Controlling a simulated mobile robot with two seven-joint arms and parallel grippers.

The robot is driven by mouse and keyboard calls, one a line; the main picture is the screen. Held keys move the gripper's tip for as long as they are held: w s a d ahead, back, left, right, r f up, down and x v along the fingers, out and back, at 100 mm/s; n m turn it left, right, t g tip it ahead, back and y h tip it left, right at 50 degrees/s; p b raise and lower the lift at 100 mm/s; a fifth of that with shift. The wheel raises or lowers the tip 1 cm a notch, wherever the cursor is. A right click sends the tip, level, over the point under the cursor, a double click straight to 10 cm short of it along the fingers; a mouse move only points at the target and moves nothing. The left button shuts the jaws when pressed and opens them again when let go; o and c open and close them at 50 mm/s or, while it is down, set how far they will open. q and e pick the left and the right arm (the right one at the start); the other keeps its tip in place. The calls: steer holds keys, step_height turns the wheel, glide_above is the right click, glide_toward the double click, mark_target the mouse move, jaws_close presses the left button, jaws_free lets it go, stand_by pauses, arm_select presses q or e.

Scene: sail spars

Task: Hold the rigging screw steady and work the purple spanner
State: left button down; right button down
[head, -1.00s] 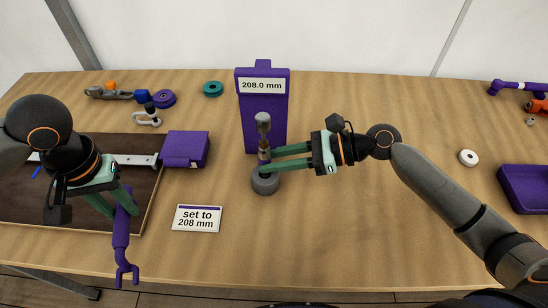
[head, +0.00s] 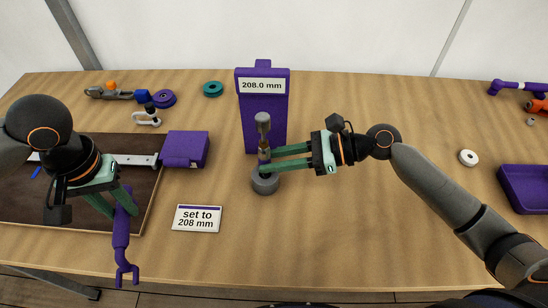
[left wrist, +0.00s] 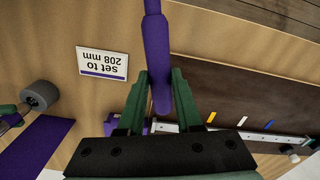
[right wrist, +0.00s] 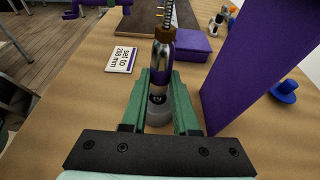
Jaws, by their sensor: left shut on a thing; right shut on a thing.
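The rigging screw (head: 263,136) stands upright in a grey round base (head: 265,183), in front of the purple gauge (head: 263,120) reading 208.0 mm. My right gripper (head: 268,163) is shut on the lower part of the rigging screw; the right wrist view shows its metal body (right wrist: 162,55) between the fingers.
A card (head: 197,218) reads "set to 208 mm". A dark board (head: 150,190) with a metal rule and a purple block (head: 186,149) lies at left. A purple tray (head: 525,188) and a white ring (head: 468,157) are at right. The table's front middle is clear.

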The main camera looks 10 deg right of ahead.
arm_select(q)
steer(key=shift+r+p, duration=0.35)
stand_by(0.6)
stand_by(0.6)
steer(key=w+d+r+n, duration=0.7)
steer(key=w+r+n, duration=0.2)
steer(key=n, duration=0.5)
steer(key=shift+w+d+r+n, duration=0.2)
steer(key=shift+w+n, duration=0.2)
steer(key=shift+w, duration=0.8)
steer(key=shift+f, duration=0.1)
steer(key=shift+s+d, duration=0.2)
steer(key=shift+d, duration=0.55)
steer(key=shift+s+d, duration=0.25)
steer(key=shift+d, duration=0.55)
steer(key=shift+s+d, duration=0.2)
steer(key=shift+d, duration=0.55)
steer(key=shift+d, duration=0.1)
